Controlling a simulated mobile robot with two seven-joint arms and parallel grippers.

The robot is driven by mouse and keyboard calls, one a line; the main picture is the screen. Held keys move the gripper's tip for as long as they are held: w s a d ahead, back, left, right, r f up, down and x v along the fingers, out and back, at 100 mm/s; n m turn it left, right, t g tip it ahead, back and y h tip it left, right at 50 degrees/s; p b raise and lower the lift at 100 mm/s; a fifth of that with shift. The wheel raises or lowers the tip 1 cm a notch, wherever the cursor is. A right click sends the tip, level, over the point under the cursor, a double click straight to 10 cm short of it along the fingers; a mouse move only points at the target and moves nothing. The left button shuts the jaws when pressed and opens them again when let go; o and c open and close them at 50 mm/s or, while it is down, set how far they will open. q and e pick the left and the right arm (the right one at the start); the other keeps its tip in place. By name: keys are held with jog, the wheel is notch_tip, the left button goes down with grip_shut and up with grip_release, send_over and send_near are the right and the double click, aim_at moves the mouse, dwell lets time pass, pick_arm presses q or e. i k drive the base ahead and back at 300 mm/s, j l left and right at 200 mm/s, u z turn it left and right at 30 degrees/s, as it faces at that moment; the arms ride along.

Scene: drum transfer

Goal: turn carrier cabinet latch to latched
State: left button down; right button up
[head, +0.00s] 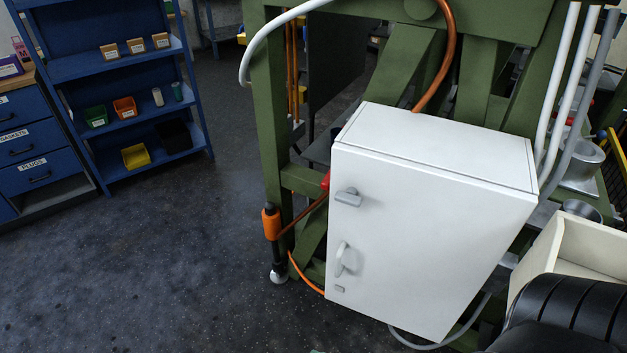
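The white carrier cabinet (430,220) is in the middle of the head view, against a green frame, and its door looks closed. On its front, near the left edge, is a grey turn latch (348,197) with its lever lying roughly sideways. Below it is a pale upright handle (341,258), and under that a small grey plate (340,289). Neither of my grippers shows in the head view. Nothing is seen touching the latch or the handle.
The green frame (273,120) with hoses stands behind the cabinet. An orange-gripped rod (271,224) is left of it. A cream open box (590,247) is close at right. Blue shelves (125,65) and drawers (35,145) stand back left. The floor at left is clear.

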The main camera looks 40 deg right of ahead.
aim_at(350, 198)
jog(key=i+u, duration=0.2)
jog(key=i, duration=0.4)
jog(key=i+l+u, duration=0.2)
jog(key=i, duration=0.35)
jog(key=i+z, duration=0.25)
jog(key=i+j+z, duration=0.15)
jog(key=i+z, duration=0.15)
jog(key=i+j+z, duration=0.1)
jog(key=z, duration=1.35)
